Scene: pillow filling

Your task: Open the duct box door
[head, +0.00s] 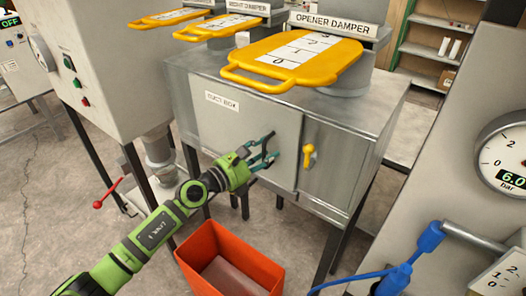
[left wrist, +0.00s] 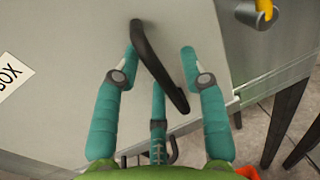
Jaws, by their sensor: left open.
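The duct box door (head: 235,120) is a grey panel labelled "DUCT BOX" on the front of the metal cabinet, and it looks closed. Its black bar handle (left wrist: 160,65) shows in the left wrist view, slanting down to the right. In the head view the handle is mostly hidden by my gripper. My left gripper (head: 274,147) is open in front of the door's lower right part. In the left wrist view my left gripper (left wrist: 161,52) has its teal fingers on either side of the handle, apart from each other. My right gripper is not in view.
A yellow latch knob (head: 308,155) sits just right of the door; it also shows in the left wrist view (left wrist: 264,8). An orange bin (head: 205,262) stands on the floor below. A gauge panel (head: 425,190) with a blue-handled valve is at right.

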